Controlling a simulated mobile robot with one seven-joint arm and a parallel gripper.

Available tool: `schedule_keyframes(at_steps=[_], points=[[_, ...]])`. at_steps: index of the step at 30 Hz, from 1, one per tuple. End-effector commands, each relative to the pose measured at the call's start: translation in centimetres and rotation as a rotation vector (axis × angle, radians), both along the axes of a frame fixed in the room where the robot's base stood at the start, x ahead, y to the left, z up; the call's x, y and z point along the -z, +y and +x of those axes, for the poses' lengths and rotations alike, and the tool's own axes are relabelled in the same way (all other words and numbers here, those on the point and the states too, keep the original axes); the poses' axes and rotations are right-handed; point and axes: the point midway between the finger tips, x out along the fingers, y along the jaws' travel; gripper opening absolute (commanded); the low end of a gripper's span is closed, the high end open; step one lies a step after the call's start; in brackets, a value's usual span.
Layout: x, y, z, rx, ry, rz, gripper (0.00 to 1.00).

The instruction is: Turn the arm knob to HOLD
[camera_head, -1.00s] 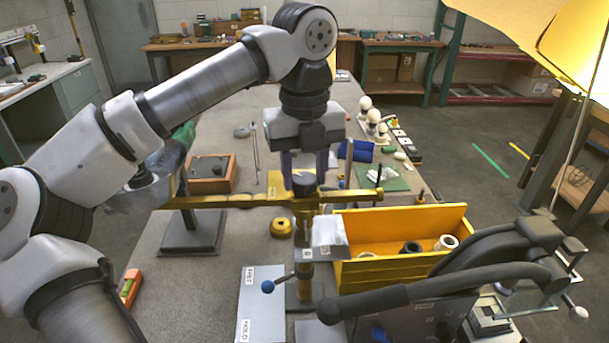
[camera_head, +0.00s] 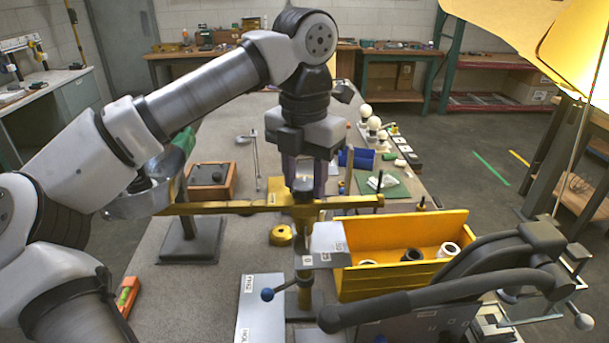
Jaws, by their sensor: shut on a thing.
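The arm knob (camera_head: 304,185) is a dark round cap on top of the brass post, where the long brass arm (camera_head: 235,207) crosses it. My gripper (camera_head: 304,172) points down over the post with its fingers around the knob and is shut on it. The fingers partly hide the knob, and I cannot read a mark on it. A small plate (camera_head: 328,245) with labels sits on the post below the arm. A flat panel with labels (camera_head: 250,300) lies on the bench.
A yellow bin (camera_head: 400,285) with rings stands right of the post. A large dark lever press (camera_head: 440,295) fills the front right.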

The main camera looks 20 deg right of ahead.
Motion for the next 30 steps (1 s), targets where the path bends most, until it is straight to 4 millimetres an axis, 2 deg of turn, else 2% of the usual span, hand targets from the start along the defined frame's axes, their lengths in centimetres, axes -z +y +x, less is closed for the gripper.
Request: schedule_keyframes(at_steps=[9, 25, 26, 30], points=[[-0.08, -0.02, 0.02, 0.111, -0.001, -0.002, 0.16], [-0.09, -0.02, 0.03, 0.132, -0.002, -0.002, 0.16], [-0.09, -0.02, 0.03, 0.132, -0.003, -0.002, 0.43], [-0.07, -0.02, 0.01, 0.131, -0.002, -0.001, 0.61]])
